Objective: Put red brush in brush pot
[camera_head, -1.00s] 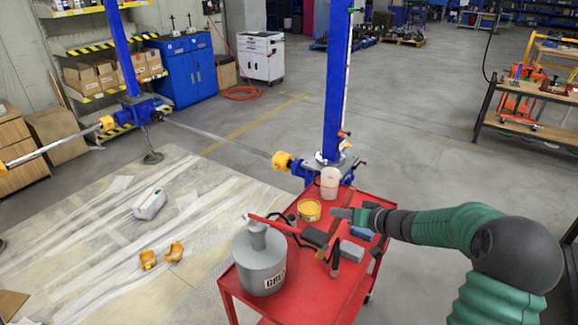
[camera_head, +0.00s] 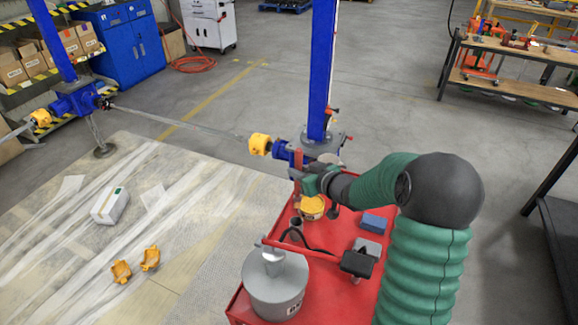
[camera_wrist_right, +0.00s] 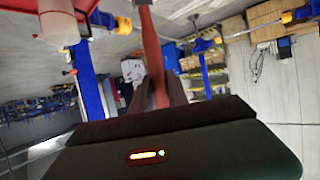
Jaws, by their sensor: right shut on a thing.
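My right gripper (camera_head: 310,182) is above the back of the red cart, shut on the red brush (camera_head: 297,162). The brush is roughly upright at the fingertips, and its red handle also shows between the fingers in the right wrist view (camera_wrist_right: 150,50). The pale translucent brush pot (camera_head: 330,158) stands at the cart's back by the blue jack column, largely hidden behind my gripper. It shows more fully at upper left in the right wrist view (camera_wrist_right: 60,24), apart from the brush. My left gripper is in no view.
The blue jack column (camera_head: 322,70) rises just behind. Yellow parts (camera_head: 150,259) lie on the floor sheet.

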